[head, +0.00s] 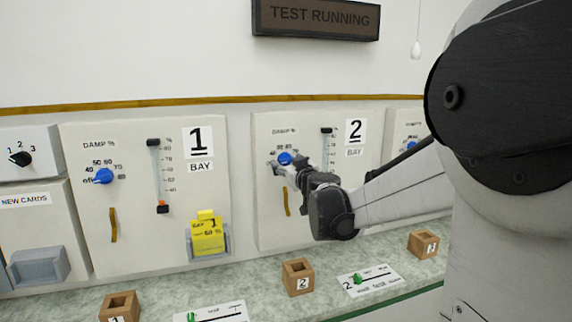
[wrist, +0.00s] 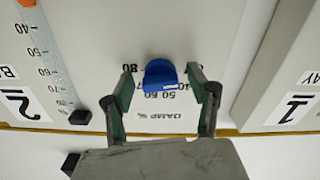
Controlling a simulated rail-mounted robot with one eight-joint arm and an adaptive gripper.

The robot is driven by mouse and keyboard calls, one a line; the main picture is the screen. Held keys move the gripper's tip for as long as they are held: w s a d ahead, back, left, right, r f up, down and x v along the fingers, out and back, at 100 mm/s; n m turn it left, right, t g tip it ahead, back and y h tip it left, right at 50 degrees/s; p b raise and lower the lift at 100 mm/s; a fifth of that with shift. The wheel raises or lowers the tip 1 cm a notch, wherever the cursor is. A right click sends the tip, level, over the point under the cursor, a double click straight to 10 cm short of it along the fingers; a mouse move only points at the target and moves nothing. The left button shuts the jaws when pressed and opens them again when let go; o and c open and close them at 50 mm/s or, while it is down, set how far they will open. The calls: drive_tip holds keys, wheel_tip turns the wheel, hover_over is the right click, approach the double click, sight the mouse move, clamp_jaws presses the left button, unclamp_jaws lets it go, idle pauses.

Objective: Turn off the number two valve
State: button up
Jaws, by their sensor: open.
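The blue knob (head: 285,157) of bay 2 sits on the DAMP % dial of the panel marked 2 BAY (head: 372,180). My gripper (head: 279,168) is at this knob, with my arm reaching in from the right. In the wrist view, which is upside down, the blue knob (wrist: 160,73) lies between the two open fingertips (wrist: 160,70). Gaps show on both sides of it. A pale mark on the knob's edge is near the 40 and 50 numbers. Part of the dial scale is hidden by the fingers.
The bay 1 panel (head: 75,240) to the left has a matching blue knob (head: 103,176) and a yellow card (head: 207,238). A TEST RUNNING sign (head: 316,18) hangs above.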

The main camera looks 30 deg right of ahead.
drive_tip(key=v, duration=1.2)
drive_tip(key=s+a+f+n+g+y, duration=0.1)
drive_tip(key=s+a+f+g+y, duration=0.2)
drive_tip(key=a, duration=0.7)
drive_tip(key=s+a+f+n+g+y, duration=0.15)
drive_tip(key=s+a+f+y, duration=0.25)
drive_tip(key=a, duration=0.6)
drive_tip(key=s+a+f+m+g+h, duration=0.1)
drive_tip(key=s+f+g, duration=0.2)
drive_tip(key=s+f, duration=0.2)
drive_tip(key=s+a+f+m+g+h, duration=0.1)
drive_tip(key=s+f+g+h, duration=0.1)
drive_tip(key=s+f, duration=0.4)
drive_tip(key=s+g, duration=0.1)
drive_tip(key=s, duration=0.4)
drive_tip(key=shift+a, duration=0.4)
drive_tip(key=shift+s, duration=0.15)
